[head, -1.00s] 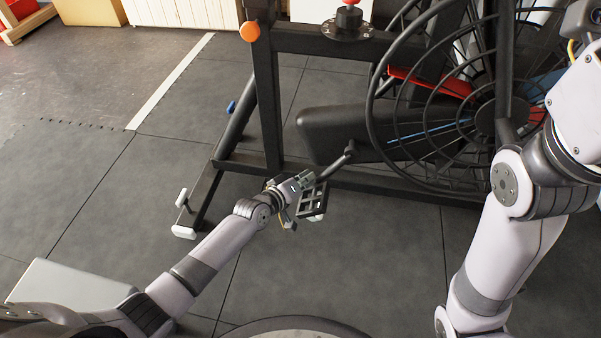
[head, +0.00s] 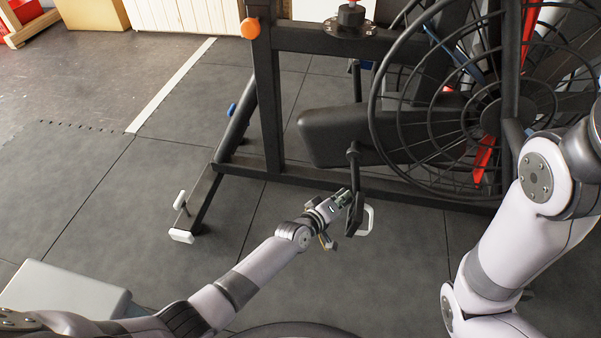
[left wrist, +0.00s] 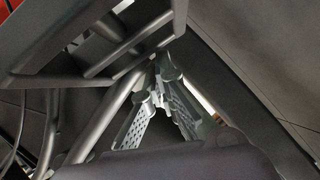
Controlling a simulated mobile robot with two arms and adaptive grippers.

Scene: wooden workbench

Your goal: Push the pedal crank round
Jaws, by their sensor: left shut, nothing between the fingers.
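The pedal crank (head: 353,172) hangs almost straight down from the dark housing of the exercise bike. The pedal (head: 368,222), an open frame with a pale outer edge, is at its lower end. My left gripper (head: 345,197) is shut and empty, its fingertips against or very close to the crank and pedal; contact cannot be told for certain. In the left wrist view the ridged fingers (left wrist: 160,105) converge beside the pedal's dark frame (left wrist: 75,50), which fills the upper left. My right arm reaches up at the right, its gripper out of view.
The bike's black frame (head: 268,110) and large caged fan wheel (head: 440,110) stand behind the crank. A white-capped foot (head: 182,236) ends the frame at left. Dark floor mats (head: 90,200) are clear at left. A light grey box-like piece (head: 65,292) is at lower left.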

